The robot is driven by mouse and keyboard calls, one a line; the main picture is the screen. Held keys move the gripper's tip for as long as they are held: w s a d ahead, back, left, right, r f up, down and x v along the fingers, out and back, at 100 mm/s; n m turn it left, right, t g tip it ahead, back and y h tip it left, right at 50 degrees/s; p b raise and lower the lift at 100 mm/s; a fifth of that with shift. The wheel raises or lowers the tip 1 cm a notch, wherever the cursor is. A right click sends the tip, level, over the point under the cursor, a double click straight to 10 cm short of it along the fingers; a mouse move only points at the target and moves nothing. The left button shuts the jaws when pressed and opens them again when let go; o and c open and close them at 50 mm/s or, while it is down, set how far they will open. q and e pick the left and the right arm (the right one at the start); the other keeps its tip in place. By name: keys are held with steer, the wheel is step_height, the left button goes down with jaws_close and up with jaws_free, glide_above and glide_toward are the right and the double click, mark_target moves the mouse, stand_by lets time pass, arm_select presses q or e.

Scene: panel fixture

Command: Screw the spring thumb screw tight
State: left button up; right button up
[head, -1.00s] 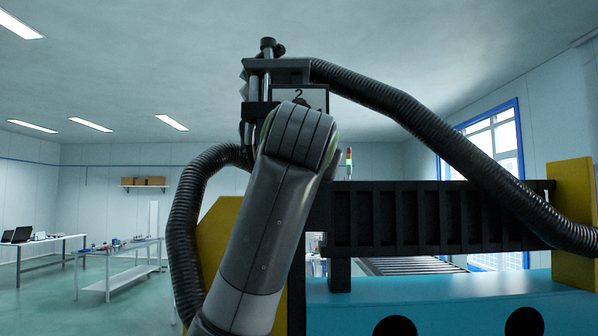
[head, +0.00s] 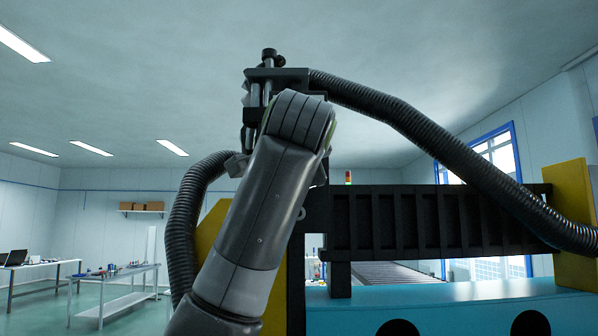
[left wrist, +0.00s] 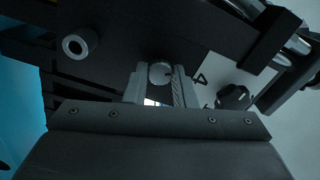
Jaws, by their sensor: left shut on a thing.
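My left gripper (left wrist: 159,80) is in the left wrist view, with its two pale fingers on either side of a small round grey screw head (left wrist: 160,72). It is shut on this head, which I take to be the spring thumb screw. The screw's shaft and any spring are hidden. A dark panel lies behind it, and a "4" mark shows just right of the fingers. In the head view my left arm covers the gripper and the screw. My right gripper is not in view.
A grey ring-ended cylinder (left wrist: 80,43) and a black knob (left wrist: 233,97) flank the gripper in the left wrist view. In the head view, a black ribbed hose (head: 430,140) arches from the machine head (head: 268,85) over a black beam (head: 440,220). Tables stand at the left.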

arm_select(q)
steer(key=m+b, duration=0.1)
steer(key=m, duration=0.6)
steer(key=m+b, duration=0.2)
steer(key=m, duration=0.6)
steer(key=m+b, duration=0.2)
steer(key=m, duration=0.6)
steer(key=shift+w+f, duration=0.1)
steer(key=shift+f, duration=0.15)
steer(key=shift+m, duration=0.3)
steer(key=o, duration=1)
steer(key=shift+r, duration=0.1)
